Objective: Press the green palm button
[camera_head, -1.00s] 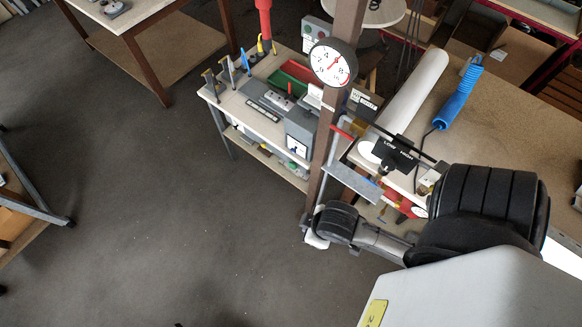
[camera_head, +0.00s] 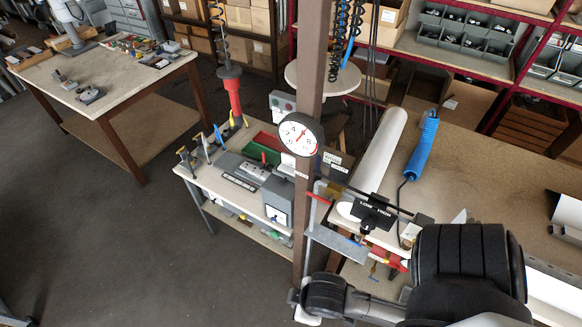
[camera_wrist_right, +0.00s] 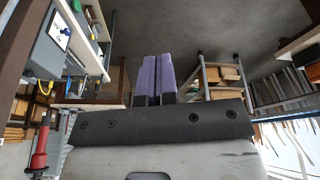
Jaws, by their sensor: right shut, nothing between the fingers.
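A grey control box (camera_head: 283,104) with small round buttons stands at the back of the small workbench in the head view. One button looks red and another greenish, but they are too small to tell which is a palm button. In the right wrist view a small green piece (camera_wrist_right: 76,5) shows at the top left, by a grey box with a white display (camera_wrist_right: 60,28); I cannot tell what it is. My right gripper (camera_wrist_right: 153,60) is shut and empty, with its fingers together over open floor. The head view shows my right arm at lower right. My left gripper is out of view.
A brown post with a round dial gauge (camera_head: 299,134) rises in front of the small workbench (camera_head: 215,186). A red hanging tool (camera_head: 234,95) is beside it. A white roll (camera_head: 378,160) and blue coiled hose (camera_head: 422,150) lie on the right bench. Floor at left is clear.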

